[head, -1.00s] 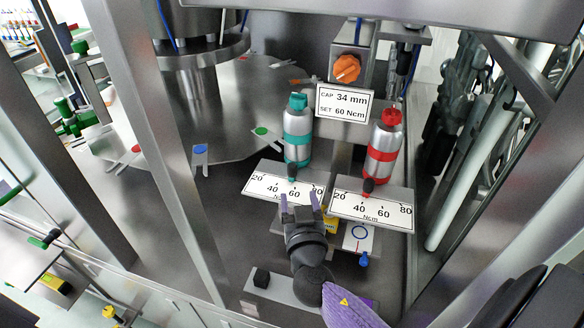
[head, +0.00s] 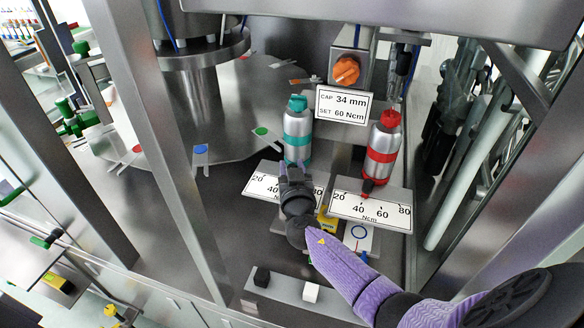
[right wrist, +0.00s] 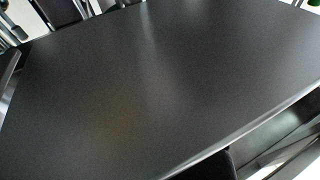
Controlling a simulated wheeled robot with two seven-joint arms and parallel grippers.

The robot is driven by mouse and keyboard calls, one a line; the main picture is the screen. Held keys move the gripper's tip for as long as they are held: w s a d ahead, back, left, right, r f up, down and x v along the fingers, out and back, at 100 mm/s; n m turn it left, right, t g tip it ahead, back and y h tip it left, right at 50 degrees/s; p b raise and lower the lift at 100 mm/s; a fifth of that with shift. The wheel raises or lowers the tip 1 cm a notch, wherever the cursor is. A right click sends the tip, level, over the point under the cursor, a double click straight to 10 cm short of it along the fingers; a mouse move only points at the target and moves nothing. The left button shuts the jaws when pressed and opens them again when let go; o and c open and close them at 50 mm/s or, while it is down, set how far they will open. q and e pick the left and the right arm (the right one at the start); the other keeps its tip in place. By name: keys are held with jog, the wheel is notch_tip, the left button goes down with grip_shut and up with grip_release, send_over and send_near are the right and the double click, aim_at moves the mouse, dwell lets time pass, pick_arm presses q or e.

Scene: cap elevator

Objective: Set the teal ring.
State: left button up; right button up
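The teal bottle (head: 298,112) stands upright with a teal ring (head: 297,146) around its lower body. A short dark lever at the ring's front is hidden behind that gripper. My right gripper (head: 291,168) is at the front foot of the teal bottle, over the scale. Its fingertips are small and partly hidden, so I cannot tell if they hold the lever. My left gripper is out of view.
A sign (head: 343,105) reads cap 34 mm, set 60 Ncm. A red-ringed bottle (head: 384,147) with its own scale (head: 371,211) stands close right. An orange knob (head: 346,70) is above. The right wrist view shows mostly a dark flat surface (right wrist: 160,90).

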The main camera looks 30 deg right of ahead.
grip_shut()
dwell(1.1)
